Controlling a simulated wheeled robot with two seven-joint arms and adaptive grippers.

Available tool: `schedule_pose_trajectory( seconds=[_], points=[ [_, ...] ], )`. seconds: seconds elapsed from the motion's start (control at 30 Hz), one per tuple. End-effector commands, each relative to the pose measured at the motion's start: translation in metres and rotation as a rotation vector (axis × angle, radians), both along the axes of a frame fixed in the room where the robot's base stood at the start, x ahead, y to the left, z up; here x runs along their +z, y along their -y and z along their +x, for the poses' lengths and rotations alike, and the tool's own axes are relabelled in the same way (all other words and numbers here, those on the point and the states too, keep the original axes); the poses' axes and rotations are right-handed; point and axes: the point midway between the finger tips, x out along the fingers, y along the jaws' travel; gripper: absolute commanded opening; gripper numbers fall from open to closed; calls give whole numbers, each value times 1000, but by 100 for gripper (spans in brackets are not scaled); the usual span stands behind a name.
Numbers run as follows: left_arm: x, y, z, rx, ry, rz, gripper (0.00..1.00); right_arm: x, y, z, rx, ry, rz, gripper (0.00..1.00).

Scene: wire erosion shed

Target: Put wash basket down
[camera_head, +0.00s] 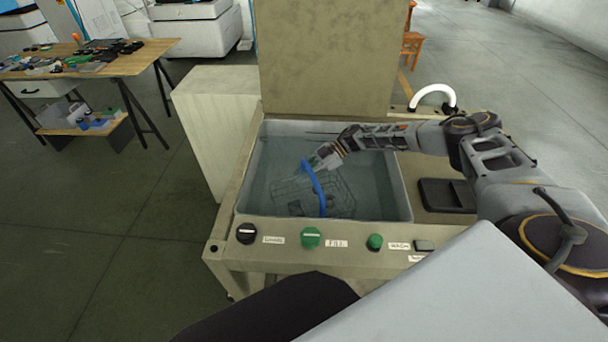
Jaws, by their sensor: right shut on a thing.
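The wash basket (342,194) is a wire mesh basket with a blue arched handle (317,190). It is inside the grey wash tank (402,190), seen through or in the bluish water, toward the tank's left and middle. Whether it touches the tank floor I cannot tell. My right gripper (312,165) reaches in from the right over the tank and is shut on the top of the blue handle. My left gripper is not in view.
The tank's front panel has a black knob (246,233), a green FILL knob (311,237) and another green knob (375,242). A white curved spout (434,94) and a black tray (447,195) are at right. A cluttered wooden workbench (139,58) stands back left.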

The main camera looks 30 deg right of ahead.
Motion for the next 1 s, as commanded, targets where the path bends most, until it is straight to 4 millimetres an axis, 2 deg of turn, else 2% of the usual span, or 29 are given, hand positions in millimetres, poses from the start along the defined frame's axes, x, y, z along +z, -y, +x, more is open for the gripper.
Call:
schedule_pose_trajectory(
  seconds=[0.17, 0.33, 0.47, 0.67, 0.7, 0.83, 0.87, 1.0],
  points=[
    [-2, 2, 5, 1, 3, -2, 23, -16, -1, 1, 0, -1, 4, 0],
    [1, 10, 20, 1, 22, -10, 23, -30, -1, 1, 1, 0, 4, 0],
    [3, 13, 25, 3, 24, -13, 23, -34, -1, 1, 0, 0, 4, 0],
    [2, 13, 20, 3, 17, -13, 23, -34, -1, 1, 0, 0, 3, 0],
    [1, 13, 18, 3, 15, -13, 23, -37, 0, -1, 1, -1, -2, 17],
    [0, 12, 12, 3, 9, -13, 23, -37, 0, -1, 1, -1, -2, 34],
    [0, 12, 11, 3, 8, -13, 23, -36, 0, -1, 1, -1, -2, 37],
    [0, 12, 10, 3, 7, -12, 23, -36, 0, -1, 1, 0, -1, 37]
  ],
)
